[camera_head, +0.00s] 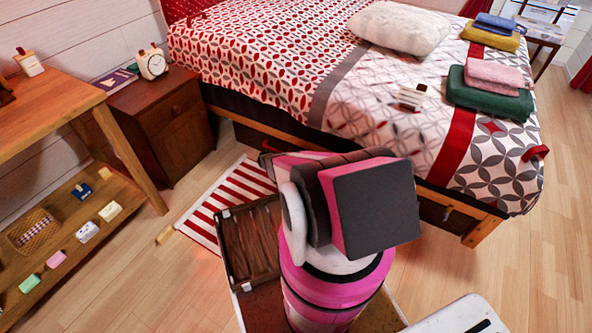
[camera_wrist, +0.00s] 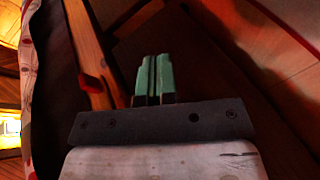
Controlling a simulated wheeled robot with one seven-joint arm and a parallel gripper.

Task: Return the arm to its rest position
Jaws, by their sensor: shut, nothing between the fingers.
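My arm (camera_head: 335,255), pink, white and dark grey, stands folded in front of the bed in the head view. Its broad dark end block faces the camera and hides what lies behind it. My gripper (camera_wrist: 154,78) shows in the wrist view with its two teal fingertips together and nothing between them. It does not show clearly in the head view. Around the fingers, the wrist view shows dark surfaces and a wooden rail (camera_wrist: 88,45) to the left, with a small red thing (camera_wrist: 92,84) against it.
The bed (camera_head: 455,185) carries a pillow (camera_head: 398,27) and folded cloths. A wooden tray (camera_head: 232,262) sits beside my arm. Floor at right is clear.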

